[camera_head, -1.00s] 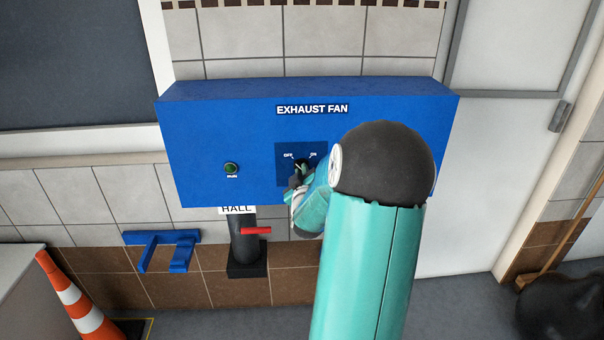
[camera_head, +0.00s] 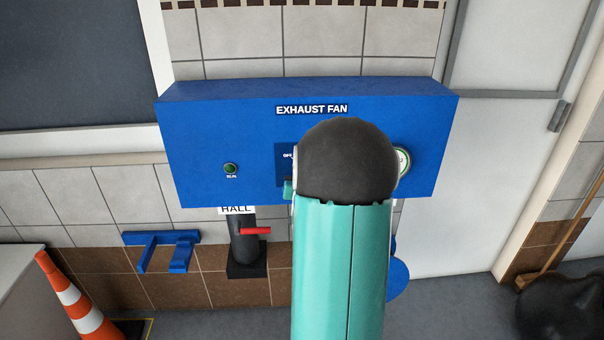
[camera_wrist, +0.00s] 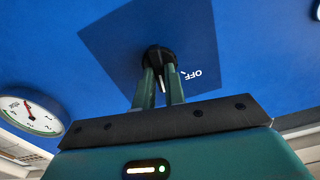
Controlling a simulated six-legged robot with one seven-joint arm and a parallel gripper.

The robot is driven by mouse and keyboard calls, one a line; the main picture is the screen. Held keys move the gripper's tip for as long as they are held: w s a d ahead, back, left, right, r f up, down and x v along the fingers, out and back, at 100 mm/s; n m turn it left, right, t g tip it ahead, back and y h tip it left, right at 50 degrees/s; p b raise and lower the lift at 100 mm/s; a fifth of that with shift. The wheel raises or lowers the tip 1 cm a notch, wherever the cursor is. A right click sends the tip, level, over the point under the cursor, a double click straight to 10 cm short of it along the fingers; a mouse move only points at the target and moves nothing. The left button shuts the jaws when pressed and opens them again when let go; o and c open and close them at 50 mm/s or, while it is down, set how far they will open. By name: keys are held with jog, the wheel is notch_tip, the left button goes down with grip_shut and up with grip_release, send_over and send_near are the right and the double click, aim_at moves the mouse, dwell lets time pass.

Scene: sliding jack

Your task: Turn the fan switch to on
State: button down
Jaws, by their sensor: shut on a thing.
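The blue exhaust fan panel (camera_head: 200,125) is on the wall in the head view. Its switch plate (camera_head: 281,172) is mostly hidden behind my arm, with only part of the OFF label showing. In the wrist view, my gripper (camera_wrist: 160,74) is shut on the black round switch knob (camera_wrist: 159,54), one finger on each side. The knob's white pointer shows between the fingers, roughly toward the panel's top. The OFF label (camera_wrist: 191,73) appears upside down beside the right finger. The ON label is hidden. The RUN lamp (camera_head: 230,169) is dark green.
A round gauge (camera_head: 403,161) sits at the panel's right and also shows in the wrist view (camera_wrist: 31,113). Below the panel are a black pipe (camera_head: 242,237) with a red handle and a blue bracket (camera_head: 162,238). A traffic cone (camera_head: 75,300) stands lower left.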

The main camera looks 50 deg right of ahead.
jog(key=m, duration=0.7)
jog(key=shift+s, duration=0.1)
dwell(0.4)
jog(key=c, duration=1.5)
grip_release()
jog(key=shift+o, duration=0.2)
